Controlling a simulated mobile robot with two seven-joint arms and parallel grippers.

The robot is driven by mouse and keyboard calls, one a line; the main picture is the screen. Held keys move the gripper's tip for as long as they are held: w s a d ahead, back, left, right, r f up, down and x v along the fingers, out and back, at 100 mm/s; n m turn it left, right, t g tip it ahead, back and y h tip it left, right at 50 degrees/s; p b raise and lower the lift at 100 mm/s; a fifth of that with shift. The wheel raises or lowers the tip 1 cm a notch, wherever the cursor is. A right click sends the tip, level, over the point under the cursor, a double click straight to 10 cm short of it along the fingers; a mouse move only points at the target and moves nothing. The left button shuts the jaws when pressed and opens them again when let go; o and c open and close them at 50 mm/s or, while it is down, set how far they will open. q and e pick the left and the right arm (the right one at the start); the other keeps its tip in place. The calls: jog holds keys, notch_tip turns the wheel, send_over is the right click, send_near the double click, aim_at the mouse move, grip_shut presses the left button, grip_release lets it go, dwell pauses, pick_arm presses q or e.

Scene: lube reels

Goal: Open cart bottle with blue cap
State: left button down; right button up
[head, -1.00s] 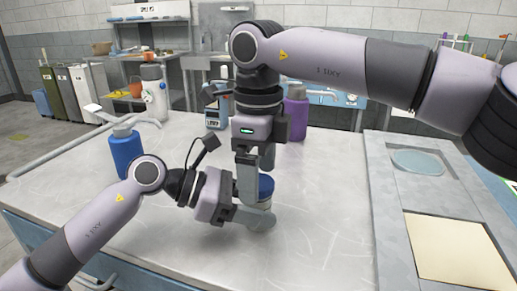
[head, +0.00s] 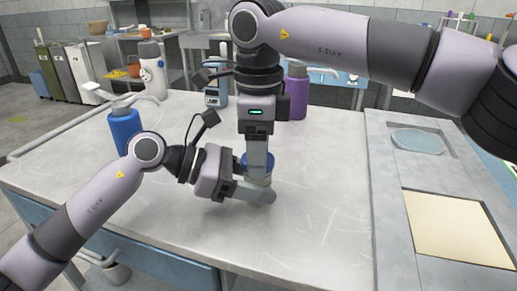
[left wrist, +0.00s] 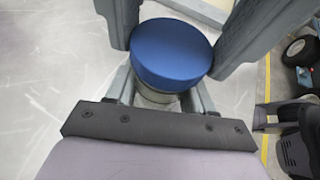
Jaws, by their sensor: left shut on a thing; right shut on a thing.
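The cart bottle stands on the grey worktop (head: 320,215), mostly hidden by my grippers in the head view. Its round blue cap (left wrist: 172,52) is clear in the left wrist view, and blue edges of the cap (head: 246,164) show in the head view. My left gripper (head: 260,190) comes from the left and is shut around the pale body (left wrist: 155,97) below the cap. My right gripper (head: 258,168) reaches down from above, with one finger on each side of the cap (left wrist: 172,52), shut on it. The cap appears seated on the bottle.
A blue bottle (head: 124,130) stands at the left and a purple bottle (head: 296,92) at the back. A blue-grey device (head: 216,92) is behind my right gripper. A tray with a beige panel (head: 460,228) lies at the right. The front middle of the worktop is clear.

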jog(key=n, duration=0.9)
jog(key=shift+n, duration=0.4)
jog(key=shift+r, duration=0.15)
jog(key=shift+r, duration=1)
jog(key=shift+r, duration=1.95)
pick_arm(q)
jog(key=shift+c, duration=1.7)
grip_release()
